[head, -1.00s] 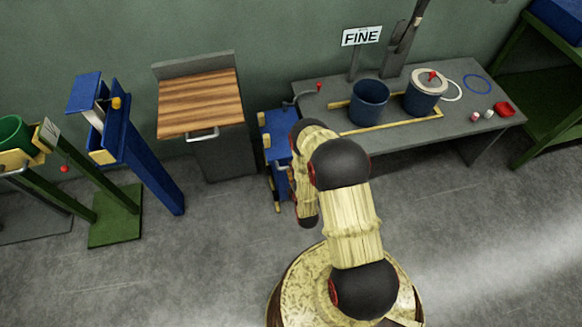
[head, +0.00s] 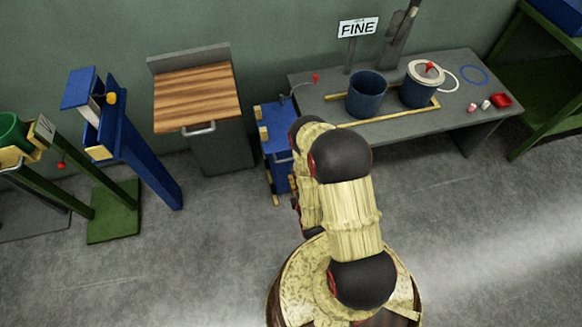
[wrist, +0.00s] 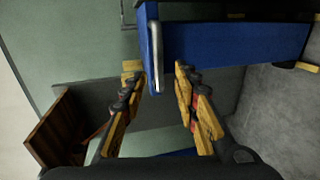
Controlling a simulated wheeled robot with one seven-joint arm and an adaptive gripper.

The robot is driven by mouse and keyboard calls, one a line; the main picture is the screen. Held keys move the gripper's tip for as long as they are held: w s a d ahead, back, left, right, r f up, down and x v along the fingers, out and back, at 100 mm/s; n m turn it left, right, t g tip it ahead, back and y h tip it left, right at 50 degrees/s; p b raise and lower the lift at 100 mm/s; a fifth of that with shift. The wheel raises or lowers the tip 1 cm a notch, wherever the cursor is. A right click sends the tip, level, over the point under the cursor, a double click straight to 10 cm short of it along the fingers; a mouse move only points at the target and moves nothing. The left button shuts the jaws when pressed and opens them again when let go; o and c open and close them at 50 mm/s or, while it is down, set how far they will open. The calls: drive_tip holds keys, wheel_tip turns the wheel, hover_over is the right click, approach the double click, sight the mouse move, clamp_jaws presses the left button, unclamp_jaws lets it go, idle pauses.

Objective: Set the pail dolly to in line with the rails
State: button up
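The pail dolly, a blue cart with yellow corner pieces (head: 275,122), stands on the floor at the left end of the grey bench, partly hidden by my arm in the head view. In the wrist view its blue side (wrist: 230,42) fills the upper right, with a grey bar handle (wrist: 155,45). My gripper (wrist: 158,75) is open, with the handle between its fingertips and closer to the left finger. I cannot tell whether they touch. In the head view my gripper is hidden behind my arm. The yellow rails (head: 390,117) lie on the bench.
The grey bench (head: 440,125) carries a blue pail (head: 367,95), a lidded pail (head: 418,92) and small parts. A wood-topped cabinet (head: 197,98) stands left of the dolly. A blue post stand (head: 135,150) is further left. Floor in front is clear.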

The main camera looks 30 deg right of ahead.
drive_tip(key=shift+v, duration=1.45)
